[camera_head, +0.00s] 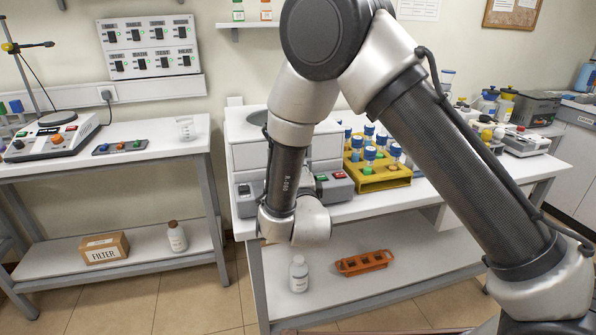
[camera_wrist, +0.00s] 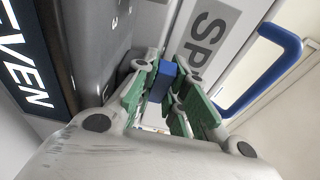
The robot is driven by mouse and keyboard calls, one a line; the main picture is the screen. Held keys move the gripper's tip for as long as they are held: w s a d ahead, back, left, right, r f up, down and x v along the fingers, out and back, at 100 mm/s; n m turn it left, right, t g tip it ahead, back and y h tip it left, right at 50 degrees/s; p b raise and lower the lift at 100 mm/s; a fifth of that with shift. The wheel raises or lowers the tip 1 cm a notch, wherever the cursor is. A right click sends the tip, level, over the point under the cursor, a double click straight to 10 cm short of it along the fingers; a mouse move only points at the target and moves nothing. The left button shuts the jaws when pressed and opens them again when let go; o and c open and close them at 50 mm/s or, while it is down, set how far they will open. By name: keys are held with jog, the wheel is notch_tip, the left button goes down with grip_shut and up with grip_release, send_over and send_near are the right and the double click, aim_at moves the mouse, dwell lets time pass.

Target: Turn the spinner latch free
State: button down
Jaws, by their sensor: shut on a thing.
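In the wrist view, my gripper (camera_wrist: 170,86) has its green-padded fingers closed on a small blue block, the spinner latch (camera_wrist: 158,88). The latch is at the front of a light grey panel with a dark "SP" label (camera_wrist: 206,30), which is cut off. A blue handle (camera_wrist: 275,75) stands out from this side, to the right of the fingers and apart from them. In the head view, the spinner's grey-white body (camera_head: 247,155) stands on the bench, partly behind my arm. The gripper and latch are hidden there.
A yellow rack (camera_head: 378,183) of blue-capped tubes stands right of the spinner, close to my arm. A white bottle (camera_head: 298,273) and an orange rack (camera_head: 363,263) are on the lower shelf. In the wrist view, a dark "VEN" panel (camera_wrist: 28,65) is close on the left.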

jog(key=n+y, duration=0.1)
jog(key=y, duration=0.1)
jog(key=n+g+y, duration=0.1)
jog(key=n+y, duration=0.1)
jog(key=y, duration=0.1)
jog(key=shift+d+f+n, duration=0.1)
jog(key=shift+d+n, duration=0.1)
jog(key=shift+n, duration=0.1)
jog(key=shift+a+n+g+y, duration=0.1)
jog(key=shift+n+g+y, duration=1.8)
jog(key=shift+y, duration=0.8)
jog(key=shift+n+g+y, duration=0.3)
jog(key=shift+g, duration=0.1)
jog(key=c, duration=1.7)
grip_release()
jog(key=shift+a+t, duration=0.15)
jog(key=shift+t, duration=0.15)
